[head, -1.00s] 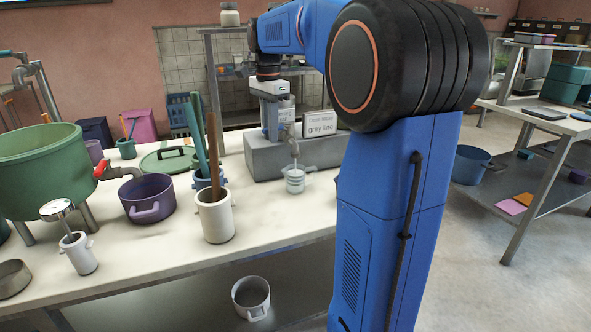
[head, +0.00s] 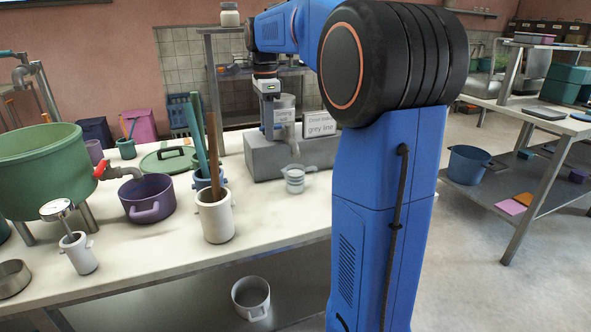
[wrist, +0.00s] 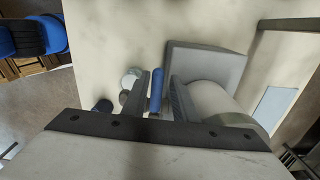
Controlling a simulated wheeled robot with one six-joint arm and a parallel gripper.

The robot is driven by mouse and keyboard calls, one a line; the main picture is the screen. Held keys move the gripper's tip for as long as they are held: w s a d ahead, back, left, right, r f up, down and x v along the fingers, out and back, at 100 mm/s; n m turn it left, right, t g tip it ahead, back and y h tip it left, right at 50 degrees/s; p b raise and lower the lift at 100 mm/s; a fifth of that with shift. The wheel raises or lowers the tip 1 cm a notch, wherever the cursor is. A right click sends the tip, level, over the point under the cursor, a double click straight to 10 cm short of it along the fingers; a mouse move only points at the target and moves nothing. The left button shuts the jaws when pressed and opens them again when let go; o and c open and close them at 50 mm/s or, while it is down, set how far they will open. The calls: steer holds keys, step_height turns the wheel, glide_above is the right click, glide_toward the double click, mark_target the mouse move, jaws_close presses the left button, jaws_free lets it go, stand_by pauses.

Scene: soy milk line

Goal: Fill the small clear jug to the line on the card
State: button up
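The small clear jug (head: 295,181) stands on the table below the spout (head: 293,150) of a dispenser on a grey block. Greyish bands show on it, but I cannot tell its fill level against any line. The card (head: 319,124) stands on the block; its lower words read "grey line". My gripper (head: 270,118) is at the left of the clear dispenser vessel (head: 286,104), pointing down. In the wrist view, its two fingers (wrist: 160,92) stand apart on either side of a blue bar (wrist: 157,88), with a gap on the right. Contact is unclear.
A purple pot (head: 147,200), a white utensil pot (head: 215,218) and a green vat (head: 45,170) with a red-handled tap (head: 101,169) stand to the left. A green lid (head: 168,160) lies behind. The tabletop in front of the jug is clear.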

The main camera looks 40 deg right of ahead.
steer(key=shift+o, duration=0.4)
steer(key=shift+s+r, duration=0.1)
steer(key=shift+r, duration=3.3)
step_height(320, 180, up, 12)
steer(key=shift+a, duration=0.1)
steer(key=s+a+f+n+t, duration=0.2)
steer(key=s+a+f+n, duration=0.9)
steer(key=s, duration=0.3)
steer(key=s+a+f+n+t, duration=0.1)
steer(key=s+a+f+n, duration=0.1)
steer(key=s+f+n, duration=0.3)
steer(key=s+a+f+n+t, duration=0.1)
steer(key=s+f+n, duration=0.4)
steer(key=s+f, duration=0.6)
step_height(320, 180, down, 9)
steer(key=shift+s+a+f+n+t, duration=0.1)
steer(key=shift+s+a+n+t, duration=0.25)
steer(key=shift+a, duration=0.25)
